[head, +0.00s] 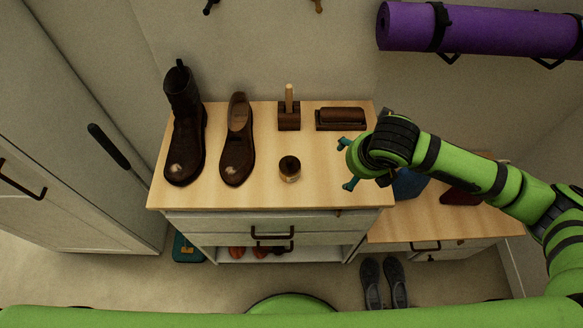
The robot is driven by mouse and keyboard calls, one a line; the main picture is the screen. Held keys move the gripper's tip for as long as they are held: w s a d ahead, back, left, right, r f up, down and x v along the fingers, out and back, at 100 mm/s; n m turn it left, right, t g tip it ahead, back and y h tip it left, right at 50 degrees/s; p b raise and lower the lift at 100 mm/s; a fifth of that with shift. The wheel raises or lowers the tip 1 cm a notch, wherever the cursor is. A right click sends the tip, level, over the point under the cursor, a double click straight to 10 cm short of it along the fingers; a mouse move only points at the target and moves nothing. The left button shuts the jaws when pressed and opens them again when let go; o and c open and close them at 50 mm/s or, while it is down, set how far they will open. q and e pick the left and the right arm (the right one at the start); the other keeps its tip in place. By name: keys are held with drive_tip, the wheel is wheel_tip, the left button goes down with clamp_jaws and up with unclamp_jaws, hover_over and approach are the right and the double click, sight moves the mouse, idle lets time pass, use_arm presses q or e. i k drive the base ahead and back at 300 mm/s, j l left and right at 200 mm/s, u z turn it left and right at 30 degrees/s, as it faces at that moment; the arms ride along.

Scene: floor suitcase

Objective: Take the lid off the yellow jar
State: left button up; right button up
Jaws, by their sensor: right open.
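A small round jar (289,169) stands upright on the wooden top of the shoe cabinet (325,195), in front of the brushes. Its top is dark brown, seemingly the lid, and a yellowish side shows below it. My right gripper (346,164) is open and empty, with teal fingers spread to the left. It is to the right of the jar, over the right part of the cabinet top, and does not touch the jar. My left gripper does not show.
A tall dark boot (185,130) and a brown shoe (238,145) stand left of the jar. A brush with an upright handle (289,108) and a flat brown brush (340,118) lie behind it. A lower bench (440,222) is at the right. The wood around the jar is clear.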

sight(289, 165)
drive_tip(key=i+j+z, duration=0.1)
drive_tip(key=j+z, duration=0.25)
drive_tip(key=j, duration=0.4)
drive_tip(key=j+z, duration=0.3)
drive_tip(key=j, duration=0.5)
